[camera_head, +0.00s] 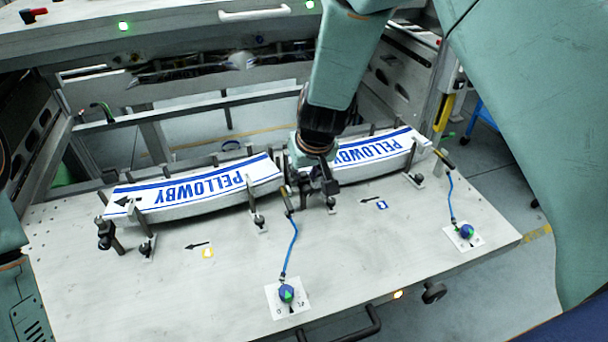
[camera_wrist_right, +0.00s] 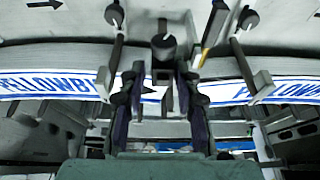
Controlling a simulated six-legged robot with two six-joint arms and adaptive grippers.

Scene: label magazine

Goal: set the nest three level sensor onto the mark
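Two level sensors with dark and yellow bodies stand by the label stacks, one near the middle (camera_head: 288,198) and one at the right (camera_head: 444,159). A blue cable runs from each to a blue knob on a white plate, in the middle (camera_head: 287,293) and at the right (camera_head: 466,231). I cannot tell which sensor is nest three's. My right gripper (camera_head: 326,190) is low between the two stacks, just right of the middle sensor. In the right wrist view its dark fingers (camera_wrist_right: 160,95) stand apart, with a dark-capped post (camera_wrist_right: 163,45) ahead between them. My left gripper is not seen.
Curved stacks of PELLOWBY labels lie at the left (camera_head: 200,190) and right (camera_head: 375,148), held by posts and clamps. The front of the plate (camera_head: 380,260) is mostly clear.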

